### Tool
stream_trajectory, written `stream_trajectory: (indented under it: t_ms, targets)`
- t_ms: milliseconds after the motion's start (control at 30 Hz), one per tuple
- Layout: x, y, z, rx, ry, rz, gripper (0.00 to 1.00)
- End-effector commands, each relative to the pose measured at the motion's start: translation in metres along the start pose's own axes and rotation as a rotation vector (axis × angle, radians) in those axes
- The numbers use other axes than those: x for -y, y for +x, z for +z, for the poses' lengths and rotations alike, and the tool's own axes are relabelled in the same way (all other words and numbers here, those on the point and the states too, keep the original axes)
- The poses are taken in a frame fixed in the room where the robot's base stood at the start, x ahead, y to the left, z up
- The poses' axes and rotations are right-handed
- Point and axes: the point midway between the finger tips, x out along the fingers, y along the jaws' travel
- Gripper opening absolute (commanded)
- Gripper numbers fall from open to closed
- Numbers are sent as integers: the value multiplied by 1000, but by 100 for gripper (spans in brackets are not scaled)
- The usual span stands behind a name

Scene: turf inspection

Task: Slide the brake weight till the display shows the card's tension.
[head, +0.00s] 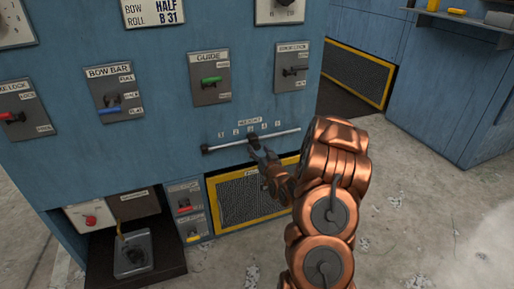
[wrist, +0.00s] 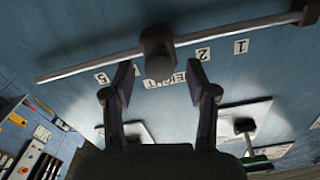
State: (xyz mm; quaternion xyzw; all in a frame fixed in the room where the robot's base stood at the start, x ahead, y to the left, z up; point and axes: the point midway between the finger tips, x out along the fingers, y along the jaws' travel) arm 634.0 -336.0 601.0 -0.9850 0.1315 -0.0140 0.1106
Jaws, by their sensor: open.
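The brake weight is a dark slider with a round knob (wrist: 158,67) on a pale rail (wrist: 90,67). In the head view the rail (head: 222,146) runs under a weight scale (head: 250,127) numbered 1 to 5. The weight stands near mid-scale; in the upside-down wrist view it is between the 2 and the 5, hiding numbers behind it. My gripper (wrist: 161,85) is open, its fingers on either side of the knob with gaps showing. In the head view my gripper (head: 264,158) is just below the rail, partly covering the weight. No readable tension display shows.
A white card (head: 153,12) reading BOW HALF, ROLL B 31 is cut off at the top. Switch plates labelled BOW BAR (head: 115,92) and GUIDE (head: 210,78) sit above the rail. A yellow-framed mesh grille (head: 240,198) lies below it. Concrete floor is open at right.

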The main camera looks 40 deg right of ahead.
Motion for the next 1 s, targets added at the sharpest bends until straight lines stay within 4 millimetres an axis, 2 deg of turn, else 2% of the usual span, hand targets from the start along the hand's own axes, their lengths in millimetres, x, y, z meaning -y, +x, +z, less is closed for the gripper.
stream_trajectory:
  t_ms: [200, 400, 1000]
  targets:
    - [0, -29, -1, -1, 1, 1, 57]
    - [0, -44, -1, -2, 1, 1, 57]
    - [0, -47, -1, -3, 0, 1, 57]
